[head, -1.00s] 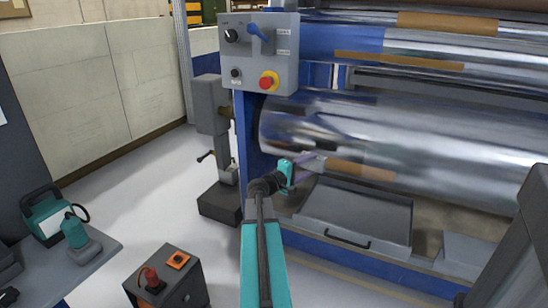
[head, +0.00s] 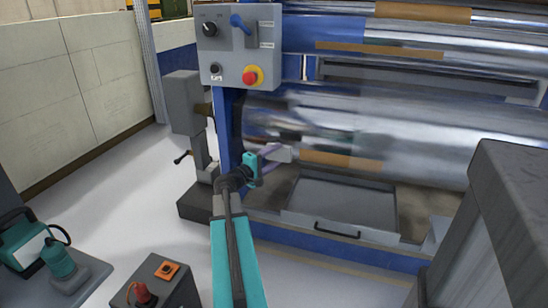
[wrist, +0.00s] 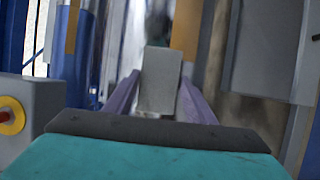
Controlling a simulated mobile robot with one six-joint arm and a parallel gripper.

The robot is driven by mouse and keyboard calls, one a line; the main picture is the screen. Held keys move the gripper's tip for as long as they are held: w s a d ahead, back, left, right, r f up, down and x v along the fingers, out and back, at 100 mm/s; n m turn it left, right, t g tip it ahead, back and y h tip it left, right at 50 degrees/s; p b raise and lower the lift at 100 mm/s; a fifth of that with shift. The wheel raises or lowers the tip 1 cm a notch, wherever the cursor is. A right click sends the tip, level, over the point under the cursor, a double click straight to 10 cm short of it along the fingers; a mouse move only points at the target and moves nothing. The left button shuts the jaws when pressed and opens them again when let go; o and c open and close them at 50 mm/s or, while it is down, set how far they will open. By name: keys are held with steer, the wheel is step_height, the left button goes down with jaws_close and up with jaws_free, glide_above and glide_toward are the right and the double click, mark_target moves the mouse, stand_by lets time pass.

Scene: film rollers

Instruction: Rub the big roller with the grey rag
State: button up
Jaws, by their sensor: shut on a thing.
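The big roller (head: 400,135) is a wide shiny metal cylinder lying across the machine, with a brown patch (head: 340,160) on its lower side. My gripper (head: 278,153) is at the lower left part of the roller. In the wrist view, its two purple fingers are shut on the grey rag (wrist: 159,82), which looks like a grey block between them. The rag also shows in the head view (head: 284,155), in front of the roller's surface. I cannot tell whether it touches the roller.
A grey control box (head: 240,45) with a red button hangs above left. A grey tray (head: 340,208) lies below the roller. A grey post (head: 490,220) stands at the right. A dark box with a red knob (head: 155,285) is at the front left.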

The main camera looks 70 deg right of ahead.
steer(key=shift+d, duration=0.15)
steer(key=shift+w+d+p, duration=0.15)
steer(key=shift+d+p, duration=0.6)
steer(key=shift+d, duration=2.1)
steer(key=shift+d+b, duration=0.3)
steer(key=shift+d, duration=0.75)
steer(key=shift+s+b, duration=0.75)
steer(key=shift+s, duration=1.2)
steer(key=shift+d+b, duration=0.15)
steer(key=shift+b, duration=0.2)
